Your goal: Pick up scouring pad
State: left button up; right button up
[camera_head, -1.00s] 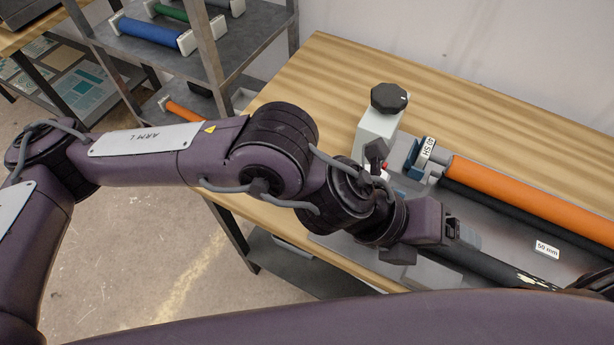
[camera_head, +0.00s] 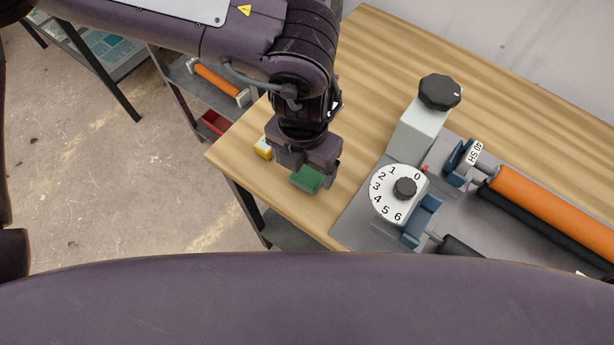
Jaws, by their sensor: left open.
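A green scouring pad (camera_head: 307,179) shows at the near left end of the wooden table, just below my left gripper in the picture. My left gripper (camera_head: 305,167) is open and points down over this end of the table, and it hides part of the pad. A small yellow piece (camera_head: 263,148) shows on the other side of the gripper. I cannot tell whether it belongs to the pad or is separate, nor whether the fingers touch the pad. My right gripper is out of view.
A processor with a numbered dial (camera_head: 387,208), a grey block with a black knob (camera_head: 440,91) and an orange roller (camera_head: 550,205) stands right of the gripper. The wooden table (camera_head: 375,60) is bare behind. A shelf with another orange roller (camera_head: 217,82) is at left.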

aim_at(306, 176)
pick_arm(q)
jog(key=f+b, duration=0.1)
jog(key=f, duration=0.1)
jog(key=w+f+b, duration=0.1)
jog(key=f, duration=0.1)
jog(key=shift+w+d+f+b, duration=0.1)
jog(key=shift+d+f+b, duration=0.1)
jog(key=shift+f+b, duration=0.15)
jog(key=shift+f, duration=0.15)
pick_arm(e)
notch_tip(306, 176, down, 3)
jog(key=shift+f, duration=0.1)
pick_arm(q)
jog(key=c, duration=1.1)
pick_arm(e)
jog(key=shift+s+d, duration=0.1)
